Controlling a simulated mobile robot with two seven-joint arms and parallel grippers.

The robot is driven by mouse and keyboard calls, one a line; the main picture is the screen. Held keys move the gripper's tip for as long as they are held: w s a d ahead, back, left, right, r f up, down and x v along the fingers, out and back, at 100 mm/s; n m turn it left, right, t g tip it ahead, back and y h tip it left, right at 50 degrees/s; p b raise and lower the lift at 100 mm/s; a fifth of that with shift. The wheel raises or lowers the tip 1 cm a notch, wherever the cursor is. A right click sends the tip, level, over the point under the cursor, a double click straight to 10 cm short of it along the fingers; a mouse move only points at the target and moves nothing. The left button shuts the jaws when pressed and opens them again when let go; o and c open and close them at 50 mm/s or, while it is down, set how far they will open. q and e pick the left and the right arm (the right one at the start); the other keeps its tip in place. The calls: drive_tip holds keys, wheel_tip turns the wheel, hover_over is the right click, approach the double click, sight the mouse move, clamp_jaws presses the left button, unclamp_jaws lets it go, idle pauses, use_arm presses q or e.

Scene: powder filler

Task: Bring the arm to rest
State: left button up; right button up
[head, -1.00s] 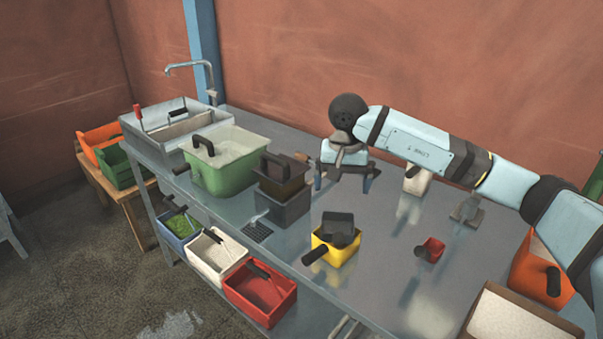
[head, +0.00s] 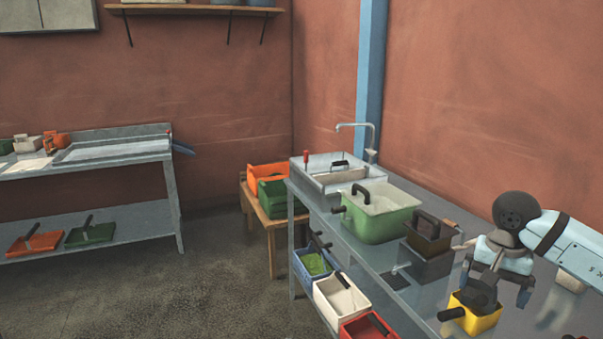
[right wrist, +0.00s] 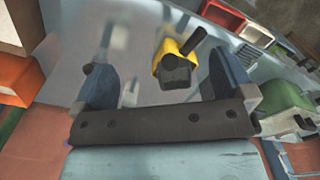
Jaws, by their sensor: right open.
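My right gripper (head: 496,281) hangs over the metal table at the right edge of the head view, fingers down. Its two blue-grey fingers are apart with nothing between them. In the right wrist view the open fingers (right wrist: 165,80) frame the table top, with a yellow tub (right wrist: 172,66) beyond them. In the head view this yellow tub (head: 487,322) with a dark block in it stands just below the gripper, partly overlapped by it. My left gripper is in neither view.
A green bin (head: 374,224), a dark handled box (head: 430,235) and a sink tray (head: 338,176) stand along the table. Blue, white (head: 341,305) and red bins sit low at its front. A side bench (head: 118,152) is at left; open floor lies between.

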drive_tip(key=s+a+f+m+g+y+p, duration=0.1)
drive_tip(key=s+a+f+m+y, duration=0.2)
drive_tip(key=a, duration=0.5)
drive_tip(key=s+a+f+g+y+p, duration=0.1)
drive_tip(key=s+a+f+y, duration=0.15)
drive_tip(key=a+y, duration=0.45)
drive_tip(key=s+a+r+m+t+y+p, duration=0.2)
drive_tip(key=s+a+m+t+y, duration=0.25)
drive_tip(key=a+m+y, duration=0.7)
drive_tip(key=s+d+f+n+t+h+p, duration=0.2)
drive_tip(key=f+n+t+h, duration=0.45)
drive_tip(key=n, duration=1.05)
drive_tip(key=s+d+f+n+t+h+p, duration=0.1)
drive_tip(key=s+d+f+n+t+h, duration=0.45)
drive_tip(key=n, duration=1.25)
use_arm(q)
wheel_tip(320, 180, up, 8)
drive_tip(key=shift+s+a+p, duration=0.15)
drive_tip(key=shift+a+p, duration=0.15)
drive_tip(key=shift+p, duration=0.15)
use_arm(e)
drive_tip(key=s+d+f+m+g+h, duration=0.1)
drive_tip(key=s+f+m+g+h, duration=0.2)
drive_tip(key=s+f+m+h, duration=0.3)
wheel_tip(320, 180, down, 5)
drive_tip(key=s+m, duration=0.2)
drive_tip(key=m, duration=0.2)
drive_tip(key=shift+s+d+g, duration=0.2)
drive_tip(key=shift+s+g, duration=0.15)
